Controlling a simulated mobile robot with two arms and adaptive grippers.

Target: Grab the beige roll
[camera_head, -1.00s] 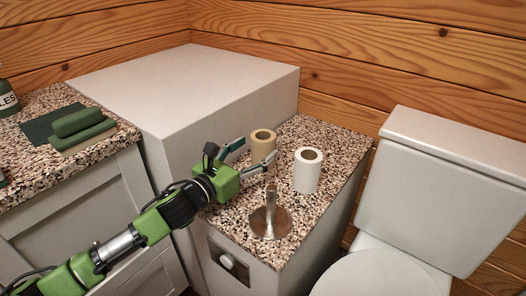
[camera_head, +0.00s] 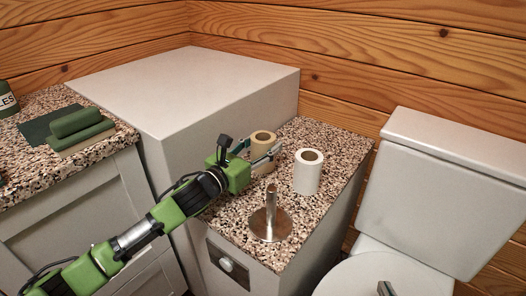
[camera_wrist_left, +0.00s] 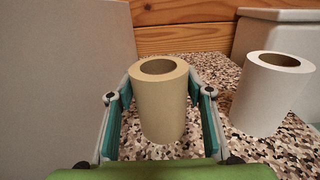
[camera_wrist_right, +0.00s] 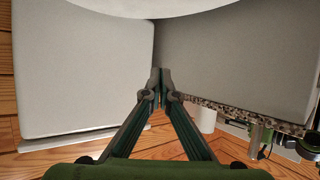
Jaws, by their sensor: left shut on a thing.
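The beige roll (camera_head: 263,136) stands upright on the speckled counter, with its open core facing up. My left gripper (camera_head: 257,152) reaches it from the left front. In the left wrist view the beige roll (camera_wrist_left: 160,108) stands between the two fingers, which are shut on it from both sides. A white roll (camera_head: 308,172) stands upright just to the right, apart from the gripper. My right gripper (camera_wrist_right: 160,80) has its fingertips together and looks empty; only its tips (camera_head: 386,288) show at the bottom right of the head view.
A metal stand with an upright post (camera_head: 270,219) is on the speckled counter (camera_head: 325,213) in front of the rolls. A tall white block (camera_head: 200,85) is close on the left. A toilet (camera_head: 455,165) is on the right. Green rolled cloths (camera_head: 78,124) lie at the far left.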

